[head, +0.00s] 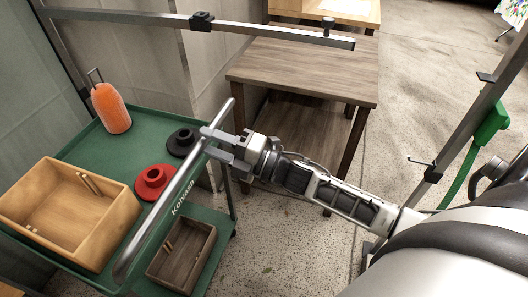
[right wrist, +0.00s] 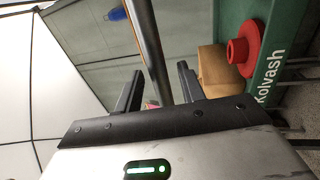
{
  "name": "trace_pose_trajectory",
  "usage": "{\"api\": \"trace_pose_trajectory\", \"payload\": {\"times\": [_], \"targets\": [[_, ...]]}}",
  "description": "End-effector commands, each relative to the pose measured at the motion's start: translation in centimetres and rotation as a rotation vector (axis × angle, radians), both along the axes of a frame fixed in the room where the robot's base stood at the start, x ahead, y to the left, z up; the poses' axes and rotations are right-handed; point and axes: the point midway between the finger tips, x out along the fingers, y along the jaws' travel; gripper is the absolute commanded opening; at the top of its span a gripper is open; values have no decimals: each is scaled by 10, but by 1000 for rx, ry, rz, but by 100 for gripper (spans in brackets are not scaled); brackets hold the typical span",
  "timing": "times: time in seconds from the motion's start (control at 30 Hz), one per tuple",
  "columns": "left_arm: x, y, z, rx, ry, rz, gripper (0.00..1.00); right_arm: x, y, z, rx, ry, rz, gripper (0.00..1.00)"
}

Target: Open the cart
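The green cart (head: 150,128), labelled "Kolvash", stands at the left in the head view, with an upper tray and a lower shelf. Its grey bar handle (head: 165,217) runs slantwise along the near right side; it also shows in the right wrist view (right wrist: 148,45). My right gripper (head: 204,142) is at the upper part of the handle. Its two fingers are apart, one on each side of the bar. The wrist view shows gaps between the fingers and the bar. My left gripper is not in view.
On the cart are an orange bottle (head: 111,108), a red round piece (head: 155,182), a black one (head: 184,142) and a wooden box (head: 55,235). A darker box (head: 182,255) sits below. A wooden table (head: 305,70) stands behind; metal rails cross the top and right.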

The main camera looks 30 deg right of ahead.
Motion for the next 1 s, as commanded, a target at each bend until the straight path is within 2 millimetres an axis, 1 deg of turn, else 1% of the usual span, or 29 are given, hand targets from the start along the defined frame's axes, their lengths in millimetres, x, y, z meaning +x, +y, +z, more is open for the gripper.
{"api": "trace_pose_trajectory", "payload": {"times": [0.03, 0.3, 0.5, 0.7, 1.0], "targets": [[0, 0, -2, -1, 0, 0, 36, -10, -7, -5, -4, 5, -1, 39], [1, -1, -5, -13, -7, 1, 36, -61, -47, -19, -4, 7, -1, 39], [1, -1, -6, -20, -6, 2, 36, -91, -71, -25, -4, 5, 0, 39], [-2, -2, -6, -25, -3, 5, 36, -105, -83, -27, -2, 2, 1, 39], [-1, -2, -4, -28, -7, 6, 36, -107, -85, -27, -2, 1, 1, 39]]}}
